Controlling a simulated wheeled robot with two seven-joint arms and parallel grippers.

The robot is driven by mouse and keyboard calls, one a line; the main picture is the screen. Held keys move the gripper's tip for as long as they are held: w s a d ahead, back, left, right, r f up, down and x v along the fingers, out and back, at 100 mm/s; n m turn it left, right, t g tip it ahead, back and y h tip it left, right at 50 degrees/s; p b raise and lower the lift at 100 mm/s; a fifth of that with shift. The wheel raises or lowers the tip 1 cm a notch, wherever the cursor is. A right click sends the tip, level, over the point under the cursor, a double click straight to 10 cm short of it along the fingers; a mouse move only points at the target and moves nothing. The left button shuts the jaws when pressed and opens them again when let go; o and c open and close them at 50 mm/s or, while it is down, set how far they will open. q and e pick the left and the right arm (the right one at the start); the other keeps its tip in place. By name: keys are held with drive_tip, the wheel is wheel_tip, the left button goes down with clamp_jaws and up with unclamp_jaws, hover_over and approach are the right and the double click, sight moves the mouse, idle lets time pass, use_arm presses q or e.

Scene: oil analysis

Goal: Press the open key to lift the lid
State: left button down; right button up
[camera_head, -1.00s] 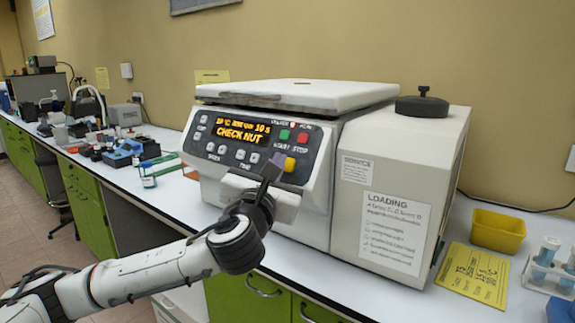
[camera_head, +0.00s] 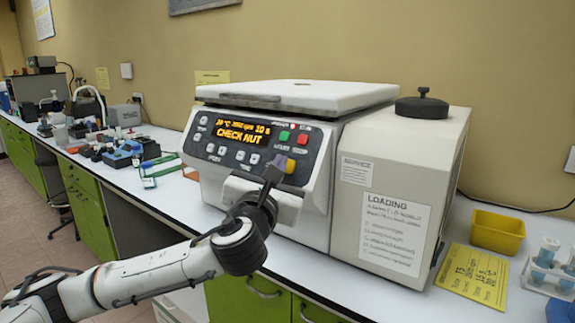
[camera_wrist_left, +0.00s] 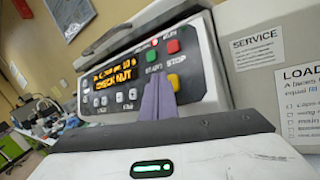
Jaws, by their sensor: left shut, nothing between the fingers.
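The white benchtop centrifuge (camera_head: 318,185) stands on the bench with its lid (camera_head: 300,94) down. Its dark front panel has a lit display (camera_head: 235,130) reading "CHECK NUT". A yellow key (camera_head: 291,166) sits at the panel's lower right; it also shows in the wrist view (camera_wrist_left: 174,82). Its label cannot be read, so I cannot confirm it is the open key. My left gripper (camera_head: 273,174) is shut and empty, its tips just in front of the panel by the yellow key. In the wrist view the fingers (camera_wrist_left: 157,99) overlap the key's left side. Contact cannot be told.
A green key (camera_head: 284,136) and a red key (camera_head: 303,138) are above the yellow one. A yellow tray (camera_head: 497,231), a yellow card (camera_head: 472,276) and a tube rack (camera_head: 549,277) are at right. Other lab items crowd the bench at left.

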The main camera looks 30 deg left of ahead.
use_arm(q)
drive_tip(key=shift+w+f, duration=0.3)
drive_tip(key=shift+w, duration=0.15)
idle(0.7)
drive_tip(key=shift+s+r+p, duration=0.4)
drive_tip(key=shift+s+p, duration=0.3)
drive_tip(key=shift+p, duration=0.15)
drive_tip(key=s+r+p, duration=0.1)
drive_tip(key=s+p, duration=0.1)
drive_tip(key=s+r+p, duration=0.1)
drive_tip(key=s, duration=0.1)
drive_tip(key=shift+s+a+r, duration=0.1)
drive_tip(key=shift+a+r, duration=0.1)
drive_tip(key=shift+r, duration=0.15)
idle(0.7)
